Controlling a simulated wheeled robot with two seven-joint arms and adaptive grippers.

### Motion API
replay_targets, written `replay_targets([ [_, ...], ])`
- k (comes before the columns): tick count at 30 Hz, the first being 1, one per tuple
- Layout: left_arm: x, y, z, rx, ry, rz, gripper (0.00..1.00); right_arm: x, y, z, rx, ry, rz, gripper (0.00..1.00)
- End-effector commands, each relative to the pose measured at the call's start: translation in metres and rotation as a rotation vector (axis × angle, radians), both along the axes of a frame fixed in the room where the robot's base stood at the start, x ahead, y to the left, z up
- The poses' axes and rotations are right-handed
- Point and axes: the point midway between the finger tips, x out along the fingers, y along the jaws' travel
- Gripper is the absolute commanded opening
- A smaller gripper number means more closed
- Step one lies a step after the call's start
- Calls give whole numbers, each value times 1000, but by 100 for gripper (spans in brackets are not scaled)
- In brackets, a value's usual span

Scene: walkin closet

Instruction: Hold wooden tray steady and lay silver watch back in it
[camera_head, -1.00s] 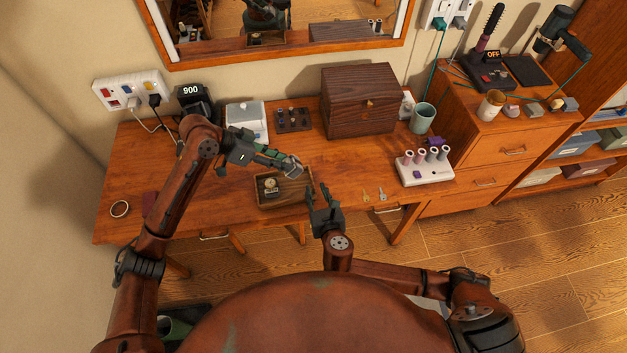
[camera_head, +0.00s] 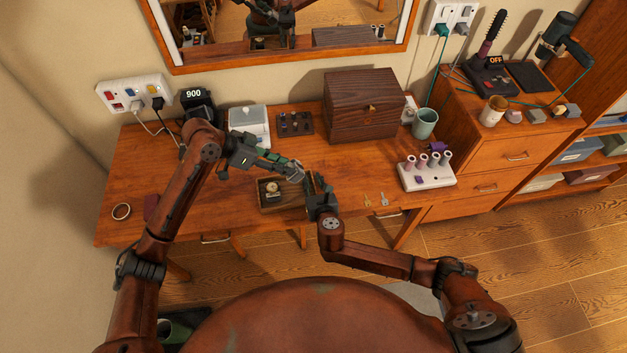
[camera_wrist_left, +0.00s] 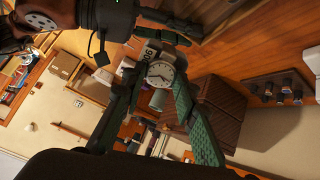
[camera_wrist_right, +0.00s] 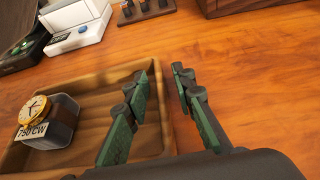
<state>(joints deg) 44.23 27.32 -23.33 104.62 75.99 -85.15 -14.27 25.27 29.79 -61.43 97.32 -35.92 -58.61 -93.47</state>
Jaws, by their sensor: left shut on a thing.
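The open wooden tray (camera_head: 283,210) sits near the desk's front edge; it also shows in the right wrist view (camera_wrist_right: 75,83). Inside, at its left, a gold watch (camera_wrist_right: 33,110) rests on a dark grey block (camera_wrist_right: 60,122) labelled "750 CW". My left gripper (camera_head: 291,171) is shut on the silver watch (camera_wrist_left: 160,74), white dial showing, and holds it above the tray's back right part. My right gripper (camera_head: 316,188) is at the tray's right wall. In the right wrist view its fingers (camera_wrist_right: 162,85) are apart, one inside the wall and one outside, with a visible gap.
A dark wooden box (camera_head: 362,108) stands behind, to the right. A white box (camera_head: 249,124) and a small dark stand (camera_head: 294,123) are behind the tray. A white holder with several rolls (camera_head: 427,172) and two keys (camera_head: 375,199) lie right. Desk left of the tray is mostly clear.

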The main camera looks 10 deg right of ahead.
Motion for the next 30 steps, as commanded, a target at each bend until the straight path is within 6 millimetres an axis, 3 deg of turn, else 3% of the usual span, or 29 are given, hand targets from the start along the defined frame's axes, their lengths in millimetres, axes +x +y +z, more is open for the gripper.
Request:
replay_targets([
  [9,0,0,1,-1,-1,0,0,0,0,0,-1,0,-1,0],
  [24,0,-1,1,3,-1,-3,0,0,0,0,-1,0,-1,0],
  [30,-2,-22,-3,123,-9,-54,0,0,0,0,-1,0,0,0],
])
